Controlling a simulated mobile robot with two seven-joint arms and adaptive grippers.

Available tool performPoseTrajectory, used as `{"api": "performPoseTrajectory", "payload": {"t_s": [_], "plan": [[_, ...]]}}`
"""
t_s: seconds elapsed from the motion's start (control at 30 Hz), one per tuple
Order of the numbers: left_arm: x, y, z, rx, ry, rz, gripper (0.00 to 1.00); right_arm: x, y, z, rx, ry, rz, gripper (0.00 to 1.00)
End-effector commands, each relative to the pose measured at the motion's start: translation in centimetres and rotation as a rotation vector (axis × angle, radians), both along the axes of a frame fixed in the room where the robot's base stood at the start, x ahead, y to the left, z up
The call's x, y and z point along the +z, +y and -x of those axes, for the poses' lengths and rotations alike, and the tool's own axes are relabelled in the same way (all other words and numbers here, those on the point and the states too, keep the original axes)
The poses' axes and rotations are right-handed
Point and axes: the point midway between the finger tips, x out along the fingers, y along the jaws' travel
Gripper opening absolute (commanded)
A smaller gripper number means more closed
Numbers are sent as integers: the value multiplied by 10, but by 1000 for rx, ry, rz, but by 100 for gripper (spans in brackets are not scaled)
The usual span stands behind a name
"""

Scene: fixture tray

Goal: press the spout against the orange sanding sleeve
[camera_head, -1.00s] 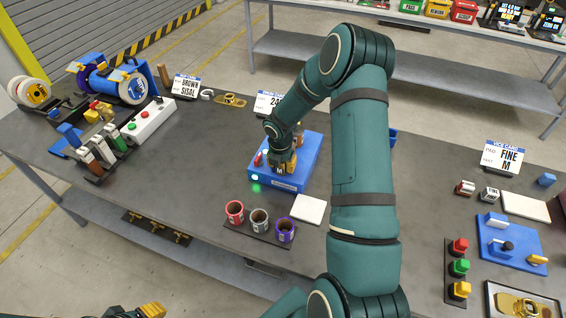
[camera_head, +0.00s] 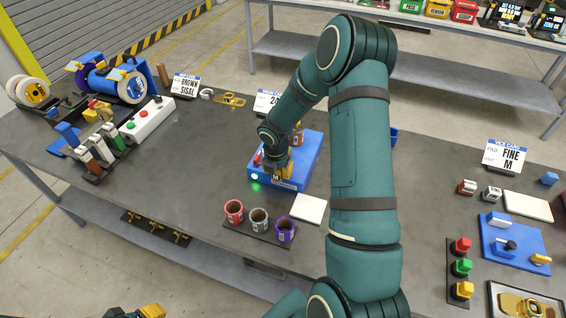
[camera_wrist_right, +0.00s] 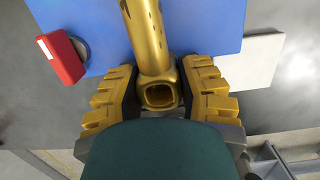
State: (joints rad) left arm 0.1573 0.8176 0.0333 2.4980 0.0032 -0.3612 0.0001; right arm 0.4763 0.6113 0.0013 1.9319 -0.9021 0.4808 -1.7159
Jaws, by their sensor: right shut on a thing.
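My right gripper (camera_head: 281,170) is over the front of the blue station (camera_head: 313,150). It is shut on the brass spout (camera_wrist_right: 148,42). In the right wrist view the yellow fingers (camera_wrist_right: 159,92) grip the spout on both sides, with its squarish open end towards the camera and its tube running up the picture over the blue surface. A small orange-brown upright piece (camera_head: 298,138), perhaps the orange sanding sleeve, shows behind the gripper on the station. Any contact between spout and sleeve is hidden.
A red block (camera_wrist_right: 62,57) sits beside the spout on the station. Red (camera_head: 234,210), grey (camera_head: 259,219) and purple (camera_head: 285,230) cups stand in front, near a white pad (camera_head: 309,208).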

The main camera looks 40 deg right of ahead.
Motion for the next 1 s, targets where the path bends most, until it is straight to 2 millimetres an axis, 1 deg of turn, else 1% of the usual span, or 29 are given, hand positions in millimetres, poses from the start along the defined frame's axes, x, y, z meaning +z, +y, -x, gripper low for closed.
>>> {"api": "performPoseTrajectory", "payload": {"t_s": [0.1,0.43,0.7,1.0], "plan": [[-1,0,0,0,0,0,41,-3,4,3,2,6,-4,0],[1,0,0,0,0,0,41,0,4,3,1,7,-5,0],[16,0,0,0,0,0,41,25,3,2,0,2,-2,0],[13,0,0,0,0,0,41,50,2,1,1,0,0,0]]}}
